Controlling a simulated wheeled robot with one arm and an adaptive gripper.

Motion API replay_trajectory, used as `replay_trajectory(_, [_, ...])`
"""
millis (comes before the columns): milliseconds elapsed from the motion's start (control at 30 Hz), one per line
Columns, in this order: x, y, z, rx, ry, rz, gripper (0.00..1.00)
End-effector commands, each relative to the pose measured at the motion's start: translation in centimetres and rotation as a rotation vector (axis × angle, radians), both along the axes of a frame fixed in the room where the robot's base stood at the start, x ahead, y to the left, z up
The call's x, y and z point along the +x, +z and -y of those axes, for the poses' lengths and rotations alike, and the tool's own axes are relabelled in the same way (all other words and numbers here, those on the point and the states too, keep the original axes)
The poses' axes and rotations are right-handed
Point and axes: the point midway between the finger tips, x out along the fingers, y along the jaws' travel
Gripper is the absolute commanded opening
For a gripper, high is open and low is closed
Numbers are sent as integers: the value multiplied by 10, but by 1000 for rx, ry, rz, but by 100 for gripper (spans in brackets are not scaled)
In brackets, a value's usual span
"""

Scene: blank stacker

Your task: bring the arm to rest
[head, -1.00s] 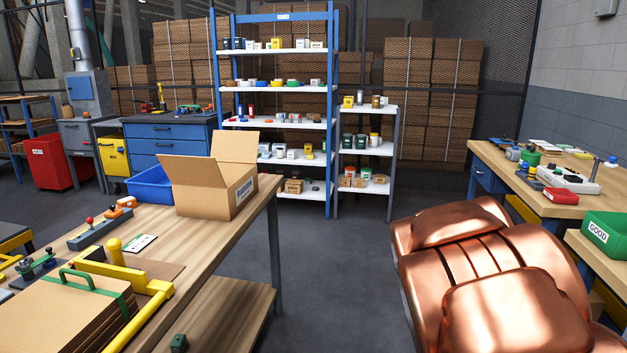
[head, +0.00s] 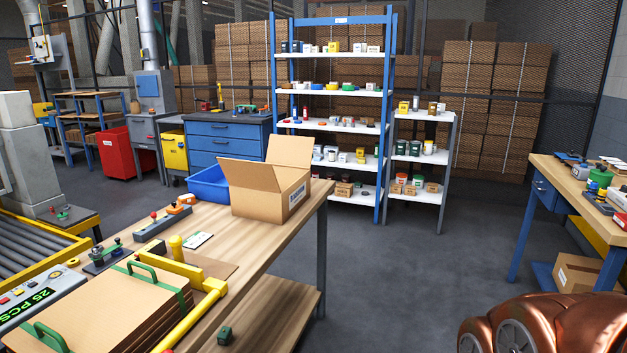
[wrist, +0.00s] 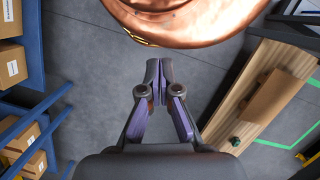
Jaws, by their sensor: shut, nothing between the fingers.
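My gripper (wrist: 159,82) shows in the wrist view, shut with nothing between its fingers. It hangs over bare grey floor, with no object touching its fingertips. A copper-coloured part of my own body (wrist: 195,20) lies beyond the fingertips at the top of the wrist view. My copper arm (head: 560,325) shows only at the lower right corner of the head view, and my gripper is outside that view.
A wooden workbench (head: 262,232) holds an open cardboard box (head: 258,200), a blue bin (head: 208,186) and strapped cardboard sheets. A blue shelf rack (head: 384,120) stands behind. Another bench (head: 575,182) is at right. Grey floor (head: 400,270) between them is clear.

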Motion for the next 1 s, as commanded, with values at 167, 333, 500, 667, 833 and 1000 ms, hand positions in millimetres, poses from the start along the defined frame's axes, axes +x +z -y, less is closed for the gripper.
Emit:
replay_trajectory(167, [1,44,0,0,0,16,0])
replay_trajectory(333, [2,89,0,0,0,36,0])
replay_trajectory(500, [2,129,0,0,0,57,0])
replay_trajectory(667, [3,153,0,0,-1,72,0])
replay_trajectory(833, [3,160,0,0,-1,78,0])
replay_trajectory(1000, [3,160,0,0,-1,78,0])
